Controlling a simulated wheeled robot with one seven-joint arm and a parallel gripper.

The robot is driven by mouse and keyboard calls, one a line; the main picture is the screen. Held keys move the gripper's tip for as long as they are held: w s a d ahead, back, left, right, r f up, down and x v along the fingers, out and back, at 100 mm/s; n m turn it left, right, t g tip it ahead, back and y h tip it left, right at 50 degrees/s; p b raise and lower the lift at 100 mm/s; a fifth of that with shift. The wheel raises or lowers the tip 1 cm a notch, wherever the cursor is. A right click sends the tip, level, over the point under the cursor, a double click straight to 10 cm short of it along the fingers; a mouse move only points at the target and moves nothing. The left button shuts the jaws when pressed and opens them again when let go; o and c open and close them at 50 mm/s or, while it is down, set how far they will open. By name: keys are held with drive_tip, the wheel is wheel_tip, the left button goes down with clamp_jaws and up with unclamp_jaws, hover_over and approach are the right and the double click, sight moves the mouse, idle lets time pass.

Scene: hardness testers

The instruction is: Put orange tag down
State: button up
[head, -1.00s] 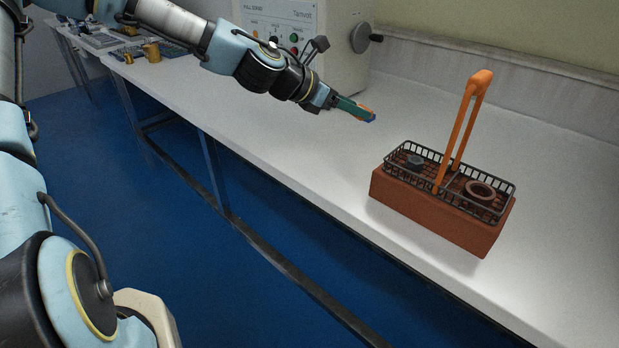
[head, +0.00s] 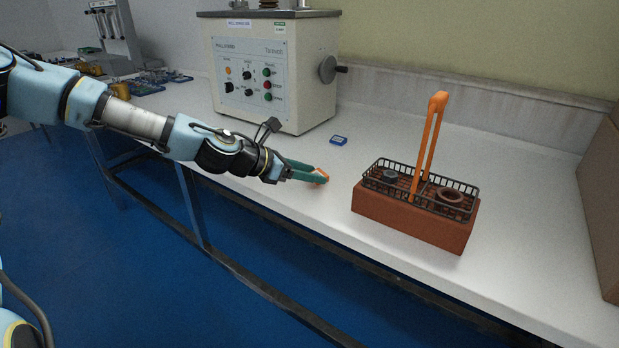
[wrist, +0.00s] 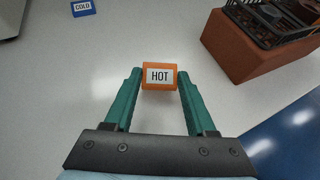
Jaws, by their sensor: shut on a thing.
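The orange tag (wrist: 160,76), lettered HOT, is held between the green fingertips of my gripper (wrist: 159,80) in the wrist view. In the head view a small part of the orange tag (head: 321,177) shows at the tips of my gripper (head: 318,176). My gripper is shut on it, over the front part of the white bench, left of the brick-red block. The gap between the tag and the bench top is hard to judge.
A blue COLD tag (head: 339,141) lies on the bench (head: 400,140) behind my gripper. A brick-red block (head: 410,220) carries a wire basket (head: 470,203) with an orange handle (head: 430,140). A tester (head: 300,75) stands behind. A brown box (head: 603,200) is at the right.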

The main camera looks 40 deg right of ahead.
drive_tip(key=shift+f, duration=0.6)
drive_tip(key=shift+f, duration=0.15)
drive_tip(key=o, duration=1.3)
